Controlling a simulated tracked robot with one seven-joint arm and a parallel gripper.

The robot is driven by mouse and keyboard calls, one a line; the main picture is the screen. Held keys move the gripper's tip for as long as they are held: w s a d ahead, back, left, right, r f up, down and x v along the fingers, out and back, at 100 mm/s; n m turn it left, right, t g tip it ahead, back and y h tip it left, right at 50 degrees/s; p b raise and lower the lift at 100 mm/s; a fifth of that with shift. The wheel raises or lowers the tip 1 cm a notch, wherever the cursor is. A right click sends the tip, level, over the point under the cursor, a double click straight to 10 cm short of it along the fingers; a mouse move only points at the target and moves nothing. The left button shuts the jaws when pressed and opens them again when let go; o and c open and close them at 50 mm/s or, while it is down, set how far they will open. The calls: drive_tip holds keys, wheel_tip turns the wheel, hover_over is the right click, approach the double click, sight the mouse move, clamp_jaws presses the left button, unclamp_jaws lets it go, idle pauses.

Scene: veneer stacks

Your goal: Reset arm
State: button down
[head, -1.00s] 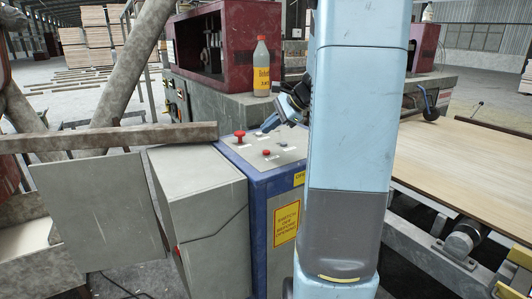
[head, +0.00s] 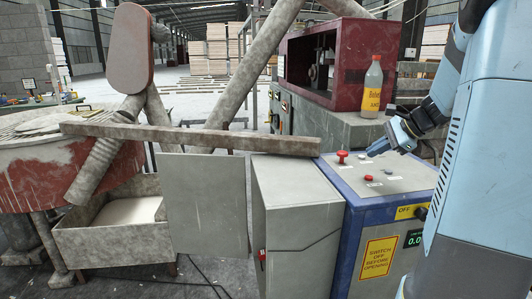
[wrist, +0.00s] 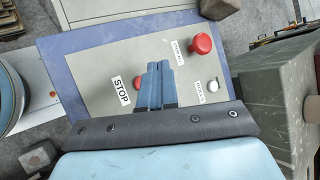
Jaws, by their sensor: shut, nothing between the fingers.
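My gripper (head: 372,154) is at the right of the head view, a little above the sloped grey top of the control panel (head: 405,181). In the wrist view my gripper (wrist: 158,66) has its two blue fingers together with nothing between them. The panel carries a large red mushroom button (wrist: 201,43), a white button (wrist: 213,86) and a smaller red button (wrist: 136,84) beside a STOP label. The fingers partly cover the panel face and end near the smaller red button. I cannot see any contact with the panel.
A bottle with a yellow label (head: 371,88) stands on the machine behind the panel. A grey cabinet (head: 296,213) adjoins the panel on the left, with a long beam (head: 200,138) above it. A red-sided drum (head: 45,175) is at far left.

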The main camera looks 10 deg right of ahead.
drive_tip(key=s+a+r+n+h, duration=0.1)
drive_tip(key=s+a+n+h, duration=0.2)
drive_tip(key=s+a+n, duration=0.6)
drive_tip(key=s+a+r+n+h, duration=0.1)
drive_tip(key=s+a+n+h, duration=0.2)
drive_tip(key=s+a+n, duration=0.6)
drive_tip(key=s, duration=0.6)
drive_tip(key=shift+s+a+g, duration=0.25)
drive_tip(key=shift+a+g, duration=0.15)
